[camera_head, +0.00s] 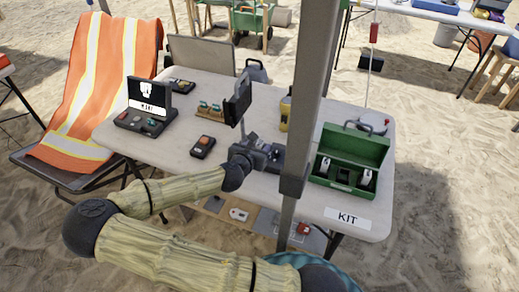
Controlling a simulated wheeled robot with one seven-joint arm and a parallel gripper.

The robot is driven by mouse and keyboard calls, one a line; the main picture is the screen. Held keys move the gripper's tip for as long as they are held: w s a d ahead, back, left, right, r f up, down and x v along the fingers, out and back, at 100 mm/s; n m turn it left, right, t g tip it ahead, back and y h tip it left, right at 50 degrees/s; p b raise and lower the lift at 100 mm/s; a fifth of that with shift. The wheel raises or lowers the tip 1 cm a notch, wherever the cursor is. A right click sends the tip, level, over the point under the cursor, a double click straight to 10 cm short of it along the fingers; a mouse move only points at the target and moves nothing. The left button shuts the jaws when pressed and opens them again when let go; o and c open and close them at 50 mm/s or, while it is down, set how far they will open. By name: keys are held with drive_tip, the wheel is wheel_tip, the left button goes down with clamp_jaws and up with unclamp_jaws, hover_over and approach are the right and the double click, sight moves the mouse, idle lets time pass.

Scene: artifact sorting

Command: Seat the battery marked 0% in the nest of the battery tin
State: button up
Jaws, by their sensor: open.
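A green open tin (345,184) stands at the right of the white table, its lid raised at the back. Two pale and dark upright items sit in it, one at each side, with a gap between. No 0% mark is readable, so I cannot tell which thing is that battery. My gripper (268,151) is over the table left of the grey pole, apart from the tin. It is open; its fingertips are small and merge with a dark object beside them, so I cannot tell whether they touch it.
The grey upright pole (303,110) stands between my gripper and the tin. A KIT label (347,217) lies at the table's front right. A black display case (148,107), a small black box (202,146), a dark upright panel (239,101) and a yellow device (285,113) also stand on the table.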

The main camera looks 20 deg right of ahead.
sight(259, 144)
drive_tip(key=shift+x, duration=2.6)
drive_tip(key=shift+a, duration=0.1)
clamp_jaws()
